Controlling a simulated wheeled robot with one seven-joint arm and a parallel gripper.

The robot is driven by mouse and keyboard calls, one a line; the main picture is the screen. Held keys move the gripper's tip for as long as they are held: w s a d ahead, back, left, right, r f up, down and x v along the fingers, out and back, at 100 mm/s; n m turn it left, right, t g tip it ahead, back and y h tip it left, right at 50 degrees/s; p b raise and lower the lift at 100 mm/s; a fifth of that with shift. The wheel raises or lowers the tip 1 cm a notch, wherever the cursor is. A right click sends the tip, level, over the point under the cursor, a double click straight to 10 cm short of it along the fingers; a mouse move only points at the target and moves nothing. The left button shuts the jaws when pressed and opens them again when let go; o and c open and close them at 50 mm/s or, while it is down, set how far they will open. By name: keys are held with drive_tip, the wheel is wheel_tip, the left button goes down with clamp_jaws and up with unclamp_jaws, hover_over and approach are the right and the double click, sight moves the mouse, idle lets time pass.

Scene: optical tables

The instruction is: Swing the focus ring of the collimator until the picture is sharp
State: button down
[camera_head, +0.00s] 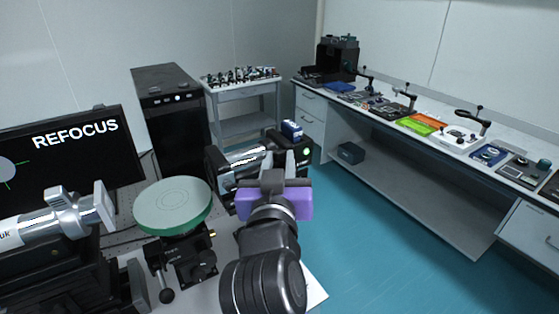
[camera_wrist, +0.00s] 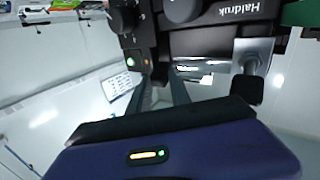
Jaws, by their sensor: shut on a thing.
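A silver barrel with black ends (camera_head: 248,157), which looks like the collimator, lies at the middle of the bench, just beyond my gripper. My gripper (camera_head: 278,160) reaches its right end, by a black housing with a green light (camera_head: 306,152). In the wrist view my two fingers (camera_wrist: 162,84) reach that housing, beside the black body marked Haldruk (camera_wrist: 222,42). The fingers are shut on a small part, likely the focus ring's lever; it is mostly hidden between them. A monitor (camera_head: 122,160) at left reads REFOCUS, with a grey disc and green cross lines partly in view.
A second silver tube (camera_head: 62,222) on a black mount stands at left. A round pale green plate (camera_head: 172,204) on a black stage is left of my arm. A long side bench (camera_head: 425,108) with trays runs along the right. Blue floor (camera_head: 365,225) is clear.

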sight(276, 147)
drive_tip(key=shift+w+r+g+p, duration=0.1)
drive_tip(key=shift+r+g+p, duration=0.2)
drive_tip(key=shift+r+p, duration=0.65)
drive_tip(key=p, duration=0.2)
drive_tip(key=n+g+p, duration=0.1)
drive_tip(key=p, duration=0.2)
drive_tip(key=shift+w+a+r, duration=0.2)
drive_tip(key=shift+w, duration=0.05)
drive_tip(key=shift+w+a+r+n+g+p, duration=0.2)
drive_tip(key=shift+n+g+p, duration=0.3)
drive_tip(key=shift+p, duration=0.4)
drive_tip(key=shift+g+p, duration=0.35)
drive_tip(key=shift+g, duration=0.05)
drive_tip(key=shift+w, duration=0.1)
drive_tip(key=shift+f, duration=0.1)
drive_tip(key=c, duration=1.2)
unclamp_jaws()
